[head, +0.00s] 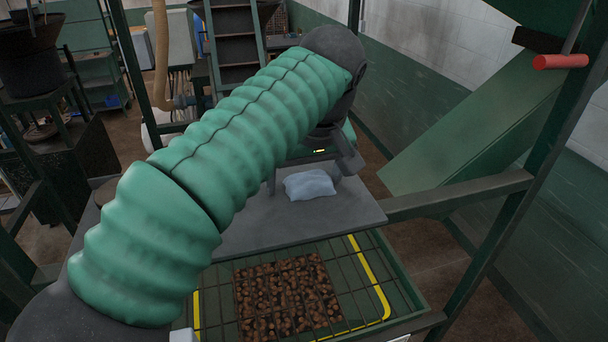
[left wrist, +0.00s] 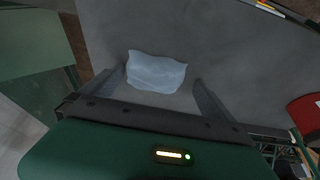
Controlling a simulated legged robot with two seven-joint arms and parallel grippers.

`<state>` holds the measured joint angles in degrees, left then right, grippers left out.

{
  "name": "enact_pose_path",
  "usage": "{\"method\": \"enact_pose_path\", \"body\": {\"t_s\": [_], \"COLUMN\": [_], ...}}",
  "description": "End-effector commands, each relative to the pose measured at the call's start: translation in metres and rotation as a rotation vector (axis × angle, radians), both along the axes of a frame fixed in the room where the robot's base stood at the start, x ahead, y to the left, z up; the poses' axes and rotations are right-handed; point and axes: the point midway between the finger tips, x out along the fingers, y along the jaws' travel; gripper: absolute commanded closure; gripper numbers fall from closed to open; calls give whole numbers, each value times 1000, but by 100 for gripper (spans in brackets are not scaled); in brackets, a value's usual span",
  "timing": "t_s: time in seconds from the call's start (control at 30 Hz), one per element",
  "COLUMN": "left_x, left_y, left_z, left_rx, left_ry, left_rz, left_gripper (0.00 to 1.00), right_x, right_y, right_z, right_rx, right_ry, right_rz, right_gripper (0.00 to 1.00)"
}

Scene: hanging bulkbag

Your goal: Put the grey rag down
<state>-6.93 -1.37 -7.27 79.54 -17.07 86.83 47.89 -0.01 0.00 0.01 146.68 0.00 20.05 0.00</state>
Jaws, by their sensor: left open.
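The grey rag (head: 310,185), pale blue-grey and slightly crumpled, lies on a dark grey tabletop (head: 270,225) in the head view. My left gripper (head: 315,176) is open with its fingers apart on either side of the rag. In the left wrist view, the rag (left wrist: 156,71) lies between and just past the fingertips (left wrist: 160,74), with a gap to each finger. The height of the fingertips above the tabletop is hard to tell. My right gripper is in neither view.
In front of the tabletop is a wire grid (head: 215,285) over a tray with brown lumps (head: 285,295) and a yellow frame (head: 375,280). A green post (head: 500,220) and rail stand at right, with a red handle (head: 560,62). A red object (left wrist: 305,112) shows at right in the wrist view.

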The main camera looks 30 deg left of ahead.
Motion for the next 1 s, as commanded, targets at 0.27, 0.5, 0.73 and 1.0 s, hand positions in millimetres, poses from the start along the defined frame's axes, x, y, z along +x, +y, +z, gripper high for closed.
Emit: {"method": "enact_pose_path", "body": {"t_s": [0.27, 0.5, 0.73, 1.0], "left_x": [-4, -26, -42, -48], "left_y": [-6, -26, -44, -50], "left_z": [17, 82, 143, 155], "left_rx": [0, -1, -2, 0], "left_ry": [-5, -5, -2, 0], "left_rz": [-1, -2, -2, 0], "left_gripper": [1, 1, 1, 1], "right_x": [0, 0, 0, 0], "right_y": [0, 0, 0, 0], "right_z": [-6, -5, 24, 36], "right_rx": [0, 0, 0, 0], "right_ry": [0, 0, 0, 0], "right_rz": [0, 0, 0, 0], "right_gripper": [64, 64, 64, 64]}}
